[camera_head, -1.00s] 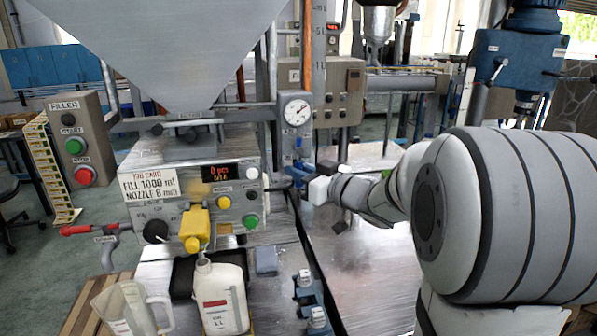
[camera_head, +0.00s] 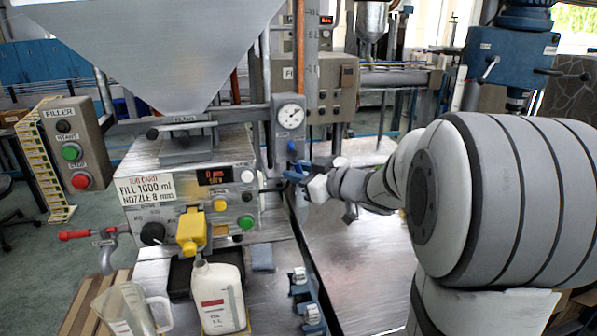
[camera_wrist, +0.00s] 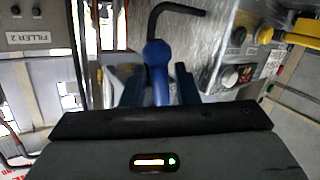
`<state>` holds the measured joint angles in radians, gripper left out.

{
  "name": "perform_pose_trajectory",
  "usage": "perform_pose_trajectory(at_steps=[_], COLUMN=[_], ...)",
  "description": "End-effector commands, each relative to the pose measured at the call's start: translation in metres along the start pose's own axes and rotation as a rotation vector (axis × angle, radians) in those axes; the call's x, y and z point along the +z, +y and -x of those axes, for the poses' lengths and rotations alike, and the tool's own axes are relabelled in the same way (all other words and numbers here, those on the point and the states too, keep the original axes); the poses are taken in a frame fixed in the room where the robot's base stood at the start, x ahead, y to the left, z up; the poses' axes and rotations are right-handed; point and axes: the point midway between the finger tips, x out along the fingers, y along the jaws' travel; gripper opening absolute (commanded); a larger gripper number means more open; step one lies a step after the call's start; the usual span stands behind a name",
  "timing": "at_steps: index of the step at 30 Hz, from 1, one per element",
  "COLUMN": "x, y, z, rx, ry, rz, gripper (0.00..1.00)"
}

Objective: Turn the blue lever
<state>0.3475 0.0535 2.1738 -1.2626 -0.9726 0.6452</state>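The blue lever (camera_wrist: 158,72) stands between my gripper's two dark blue fingers in the wrist view, with its rounded end pointing up in the picture. My gripper (camera_wrist: 160,88) has a finger on each side of it, with a thin gap showing on the right side; contact on the left is unclear. In the head view my gripper (camera_head: 299,176) reaches in from the right to the blue parts below the pressure gauge (camera_head: 291,116). There the fingers and the lever overlap and are hard to tell apart.
The filler machine (camera_head: 185,185) with its yellow nozzle (camera_head: 191,232) stands left of my gripper. A white bottle (camera_head: 217,300) and a clear jug (camera_head: 125,308) stand in front. A black bent rod (camera_wrist: 175,8) lies just beyond the lever. The metal table (camera_head: 360,260) is clear below my arm.

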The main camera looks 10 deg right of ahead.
Motion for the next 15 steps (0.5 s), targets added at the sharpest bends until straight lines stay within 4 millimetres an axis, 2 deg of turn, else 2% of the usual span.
perform_pose_trajectory(at_steps=[10,15], x=[0.0,0.0], y=[0.0,0.001], z=[0.003,0.025], rx=[0.001,0.004], ry=[0.001,0.001], rz=[0.0,0.0], gripper=[0.33,0.33])
